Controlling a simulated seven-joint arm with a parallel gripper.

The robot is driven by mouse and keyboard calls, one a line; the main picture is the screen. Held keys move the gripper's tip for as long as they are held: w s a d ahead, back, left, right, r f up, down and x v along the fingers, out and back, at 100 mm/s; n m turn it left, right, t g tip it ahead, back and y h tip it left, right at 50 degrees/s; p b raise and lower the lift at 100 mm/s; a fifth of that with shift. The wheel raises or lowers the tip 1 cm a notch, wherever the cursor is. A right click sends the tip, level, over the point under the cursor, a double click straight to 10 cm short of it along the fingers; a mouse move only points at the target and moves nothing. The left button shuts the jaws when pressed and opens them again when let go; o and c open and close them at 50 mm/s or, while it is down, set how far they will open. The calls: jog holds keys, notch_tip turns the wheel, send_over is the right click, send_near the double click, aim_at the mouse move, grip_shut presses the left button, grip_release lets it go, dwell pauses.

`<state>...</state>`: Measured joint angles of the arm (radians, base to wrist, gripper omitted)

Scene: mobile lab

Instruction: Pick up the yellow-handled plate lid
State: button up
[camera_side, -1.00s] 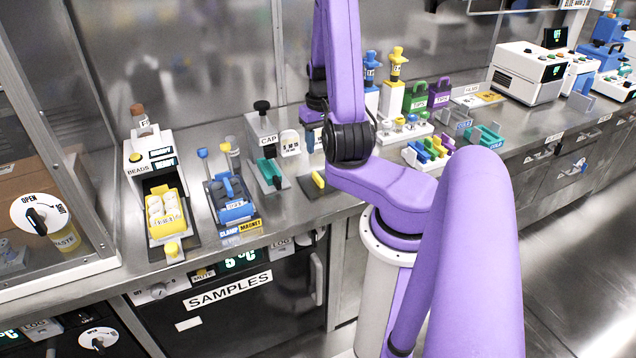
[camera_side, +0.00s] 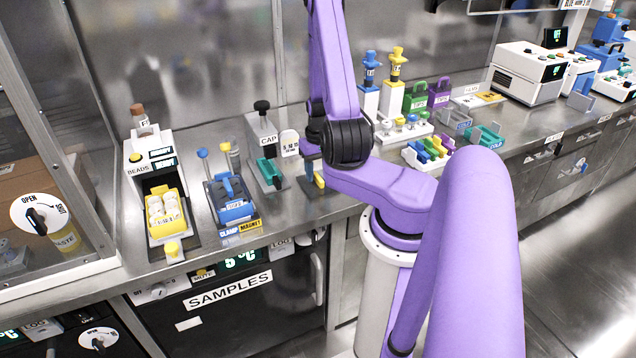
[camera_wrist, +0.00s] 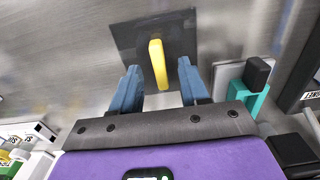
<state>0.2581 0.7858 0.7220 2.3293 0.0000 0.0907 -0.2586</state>
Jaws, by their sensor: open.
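The plate lid (camera_wrist: 128,42) shows in the wrist view as a dark flat square with an upright yellow handle (camera_wrist: 158,65) at its middle. In the side view the yellow handle (camera_side: 319,181) stands on the bench beside the cap station, partly hidden by my gripper. My gripper (camera_wrist: 159,66) is open, with one blue finger on each side of the handle and a gap to both. In the side view my gripper (camera_side: 313,172) is low over the lid. Whether the fingertips touch the lid's surface cannot be told.
The cap station with its teal clamp (camera_side: 268,172) stands close to the left of the lid; the teal part also shows in the wrist view (camera_wrist: 257,100). Farther left is the blue rack (camera_side: 235,208).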

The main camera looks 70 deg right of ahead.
jog(key=shift+f, duration=0.8)
grip_shut()
jog(key=shift+r, duration=0.15)
